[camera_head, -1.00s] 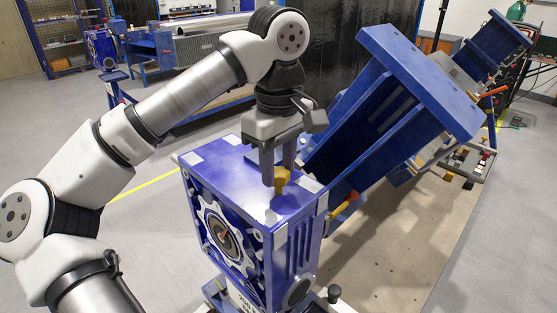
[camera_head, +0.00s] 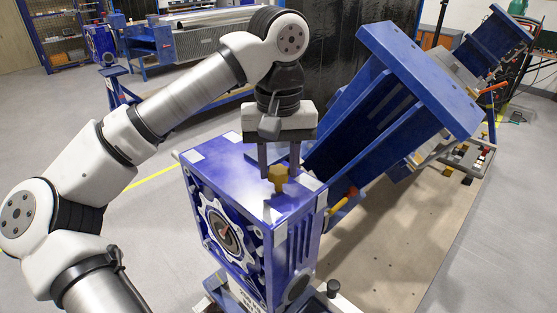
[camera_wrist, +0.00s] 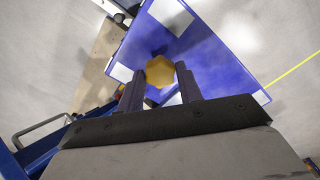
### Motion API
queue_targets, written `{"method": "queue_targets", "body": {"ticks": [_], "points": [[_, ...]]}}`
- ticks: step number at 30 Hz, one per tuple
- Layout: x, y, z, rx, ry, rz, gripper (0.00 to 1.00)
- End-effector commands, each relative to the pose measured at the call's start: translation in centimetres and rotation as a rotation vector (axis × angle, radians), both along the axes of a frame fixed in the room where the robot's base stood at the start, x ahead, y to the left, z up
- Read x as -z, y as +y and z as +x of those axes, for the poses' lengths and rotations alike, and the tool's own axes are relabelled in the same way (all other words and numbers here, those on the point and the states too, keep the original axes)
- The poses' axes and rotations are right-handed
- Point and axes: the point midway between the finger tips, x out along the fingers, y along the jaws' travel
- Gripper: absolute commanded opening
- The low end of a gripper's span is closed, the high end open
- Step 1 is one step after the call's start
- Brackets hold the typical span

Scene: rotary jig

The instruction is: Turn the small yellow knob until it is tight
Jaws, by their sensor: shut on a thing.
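The small yellow knob (camera_head: 278,178) stands on top of the blue gearbox housing (camera_head: 222,168), near its right corner. In the wrist view the knob (camera_wrist: 159,71) has a lobed outline and sits between the two fingertips. My gripper (camera_head: 279,172) points straight down from above, its fingers closed on the knob from either side. In the wrist view the fingers of my gripper (camera_wrist: 159,76) frame the knob. The underside of the knob, where it meets the housing, is hard to make out.
A large tilted blue frame (camera_head: 420,80) stands close on the right of my gripper. An orange handle (camera_head: 344,201) sticks out beside the housing. A black knob (camera_head: 333,288) stands low at the front. The grey floor to the left is open.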

Motion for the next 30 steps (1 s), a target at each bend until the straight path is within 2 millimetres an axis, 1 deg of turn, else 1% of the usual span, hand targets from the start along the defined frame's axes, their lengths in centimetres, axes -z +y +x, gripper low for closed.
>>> {"method": "queue_targets", "body": {"ticks": [17, 18, 22, 30], "points": [[-0.08, -0.01, 0.05, 0.028, -0.003, -0.001, 0.13], [-0.08, -0.01, 0.05, 0.027, -0.003, -0.001, 0.41], [-0.06, -0.01, 0.03, 0.028, -0.002, -0.001, 0.57], [-0.05, 0.00, 0.01, 0.028, -0.001, 0.000, 0.57]]}}
